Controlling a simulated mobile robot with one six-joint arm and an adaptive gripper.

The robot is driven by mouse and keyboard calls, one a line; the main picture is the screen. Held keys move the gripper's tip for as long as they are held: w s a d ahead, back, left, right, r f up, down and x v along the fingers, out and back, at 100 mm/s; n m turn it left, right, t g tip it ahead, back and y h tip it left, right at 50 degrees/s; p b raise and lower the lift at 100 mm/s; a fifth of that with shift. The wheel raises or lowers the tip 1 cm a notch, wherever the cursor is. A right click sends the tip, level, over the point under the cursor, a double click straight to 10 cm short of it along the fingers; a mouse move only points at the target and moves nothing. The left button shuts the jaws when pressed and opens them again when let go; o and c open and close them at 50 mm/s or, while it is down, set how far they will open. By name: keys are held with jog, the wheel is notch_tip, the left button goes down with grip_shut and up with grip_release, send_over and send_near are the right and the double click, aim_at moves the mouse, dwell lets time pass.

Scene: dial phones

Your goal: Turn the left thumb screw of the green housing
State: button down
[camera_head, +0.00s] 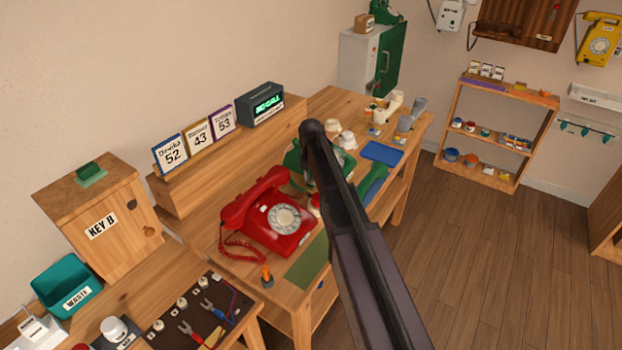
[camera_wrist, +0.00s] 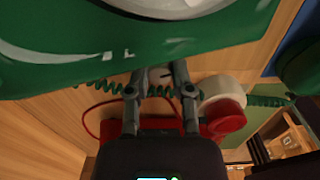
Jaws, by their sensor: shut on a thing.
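The green housing (camera_wrist: 150,50) fills the top of the wrist view, its dial face partly showing. In the head view, the green housing (camera_head: 293,161) sits on the bench behind my arm, which hides much of it. My gripper (camera_wrist: 160,72) reaches to the housing's lower edge with its two fingers on either side of a small grey thumb screw (camera_wrist: 160,77). The fingers are shut on this screw, which they partly cover. How far the screw is turned cannot be told. In the head view my arm hides the gripper's fingers.
A red dial phone (camera_head: 274,217) stands close to the housing on the bench. A green coiled cord (camera_wrist: 100,86) runs beneath the housing in the wrist view. A white and red round part (camera_wrist: 222,100) lies beside my right finger. A blue mat (camera_head: 382,152) lies to the right.

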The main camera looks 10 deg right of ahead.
jog(key=shift+s+n, duration=0.1)
jog(key=shift+n, duration=1.4)
jog(key=shift+c, duration=2.4)
grip_release()
jog(key=shift+m, duration=0.4)
